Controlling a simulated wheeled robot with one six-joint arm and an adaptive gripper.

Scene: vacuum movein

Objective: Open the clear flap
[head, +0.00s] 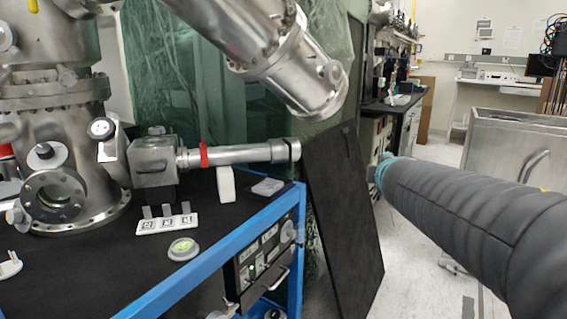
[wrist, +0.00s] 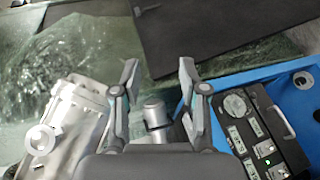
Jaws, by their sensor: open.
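A clear, greenish, wrinkled plastic sheet (head: 165,75), which looks like the flap, hangs behind the metal chamber in the head view. It also shows at the left of the wrist view (wrist: 75,45). My gripper (wrist: 158,72) is open in the wrist view, with its two fingers apart and nothing seen between the tips. The sheet lies beyond the fingers; I cannot tell whether they touch it. In the head view my grey-sleeved arm reaches in from the right, and the gripper is not clearly seen there.
A dark panel (head: 345,225) leans against the blue-framed bench (head: 215,262) and shows ahead in the wrist view (wrist: 225,35). Metal vacuum chambers and tubes (head: 235,155) stand on the bench. A control box (head: 265,255) sits in the frame. Floor is free right of the panel.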

